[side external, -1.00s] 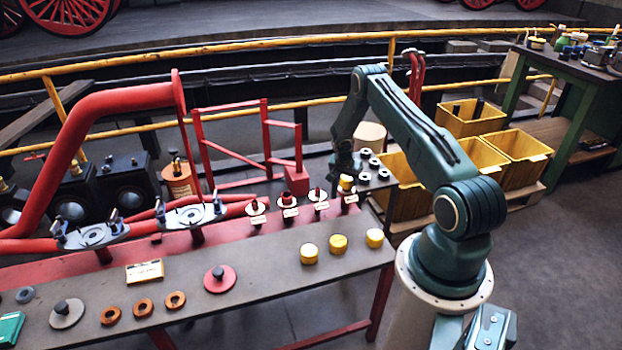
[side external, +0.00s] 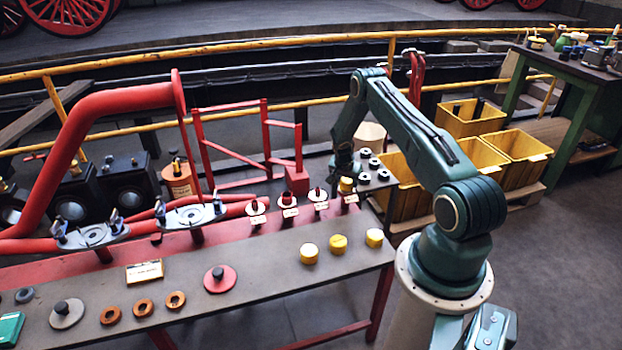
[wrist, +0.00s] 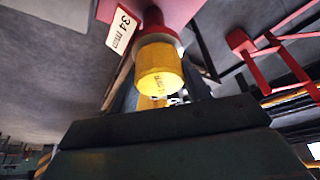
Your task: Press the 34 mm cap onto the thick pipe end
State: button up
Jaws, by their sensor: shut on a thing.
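A yellow cap (wrist: 160,72) is between the fingers of my gripper (side external: 346,176), which is shut on it. In the side view the cap (side external: 346,186) is at the rightmost red pipe end of a row of several. In the wrist view a pale collar and the red pipe end (wrist: 154,20) line up with the cap, beside a label (wrist: 122,30) reading "34 mm". The cap looks to be at or over the pipe end; how far on it sits is hidden.
Three yellow caps (side external: 338,243) stand on the bench's front right. The other pipe ends (side external: 288,199) are to the left. Several dark round parts (side external: 374,164) lie just right of my gripper. Yellow bins (side external: 405,187) stand beyond the bench's right end.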

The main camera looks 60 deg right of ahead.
jog(key=o, duration=1)
jog(key=shift+r, duration=0.1)
jog(key=shift+c, duration=0.3)
jog(key=shift+r, duration=3.35)
grip_shut()
